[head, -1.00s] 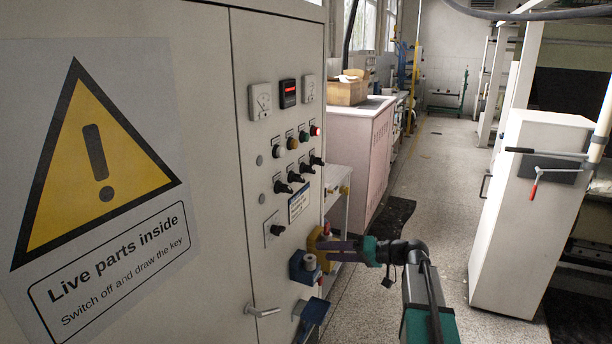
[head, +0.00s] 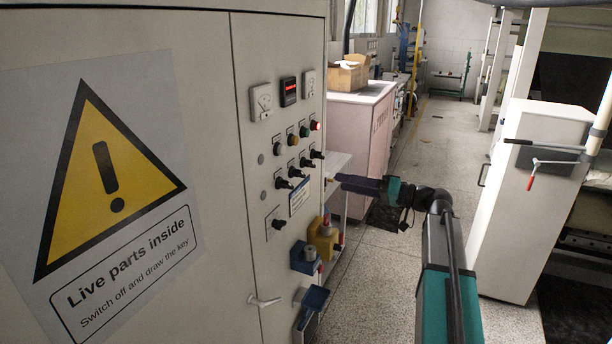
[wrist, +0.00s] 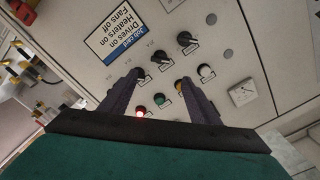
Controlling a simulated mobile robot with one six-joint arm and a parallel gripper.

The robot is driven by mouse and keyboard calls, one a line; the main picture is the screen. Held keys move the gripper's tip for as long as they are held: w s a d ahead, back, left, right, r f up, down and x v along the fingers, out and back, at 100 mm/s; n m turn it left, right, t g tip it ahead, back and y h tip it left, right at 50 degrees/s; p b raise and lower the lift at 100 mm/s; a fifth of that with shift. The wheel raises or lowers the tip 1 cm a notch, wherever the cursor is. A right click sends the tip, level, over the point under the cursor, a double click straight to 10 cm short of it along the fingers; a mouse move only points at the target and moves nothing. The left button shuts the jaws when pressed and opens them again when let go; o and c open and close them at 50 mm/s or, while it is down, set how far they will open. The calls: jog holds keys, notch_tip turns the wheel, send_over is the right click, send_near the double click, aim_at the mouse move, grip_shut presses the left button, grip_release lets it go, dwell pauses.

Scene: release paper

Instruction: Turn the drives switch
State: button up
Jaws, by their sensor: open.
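A grey cabinet panel carries a row of black rotary switches (head: 295,172) below a row of coloured buttons. Several of these switches show in the wrist view (wrist: 187,40), and a single switch (head: 278,224) sits lower. Their small labels are unreadable, so I cannot tell which is the drives switch. My gripper (head: 339,180) is open and empty, to the right of the panel at about switch height. In the wrist view its fingers (wrist: 160,80) point at the panel, the left tip overlapping the end of the switch row. I see no contact.
A job card (wrist: 116,37) reads "Drives on, Heaters on, Fans off". A yellow and a blue box (head: 322,238) jut from the panel below my gripper, with a door handle (head: 264,301) lower down. A pink cabinet (head: 358,145) stands behind. The aisle floor (head: 385,262) is open.

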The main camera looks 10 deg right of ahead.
aim_at(304, 174)
jog(key=p+x, duration=0.4)
jog(key=x, duration=0.9)
jog(key=shift+w+a, duration=0.2)
jog(key=shift+c, duration=0.2)
jog(key=c, duration=1)
